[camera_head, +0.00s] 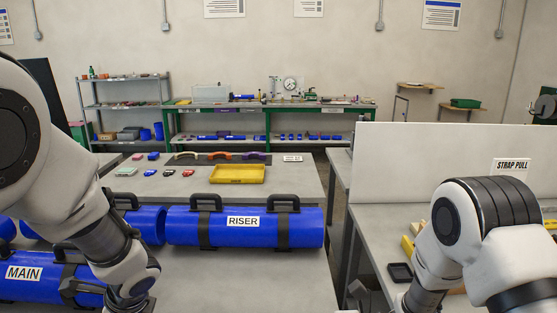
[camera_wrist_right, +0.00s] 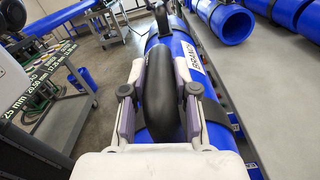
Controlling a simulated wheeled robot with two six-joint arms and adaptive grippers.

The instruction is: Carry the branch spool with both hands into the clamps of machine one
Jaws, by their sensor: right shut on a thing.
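The branch spool (camera_wrist_right: 212,108) is a blue pipe labelled BRANCH with black straps and a black handle (camera_wrist_right: 192,100). It runs lengthwise through the right wrist view, and its near end is hidden behind my gripper. My right gripper (camera_wrist_right: 160,95) is shut on this handle, with a finger on each side. In the head view my left arm comes down over the MAIN spool at the lower left. Its gripper fingers are below the frame edge. The branch spool and the clamps of machine one cannot be made out in the head view.
The RISER spool (camera_head: 275,228) and the MAIN spool (camera_head: 30,290) lie on the left table, with a yellow tray (camera_head: 238,174) behind. A bench with a white STRAP PULL panel (camera_head: 440,160) stands at right. A floor gap separates them. Shelves line the back wall.

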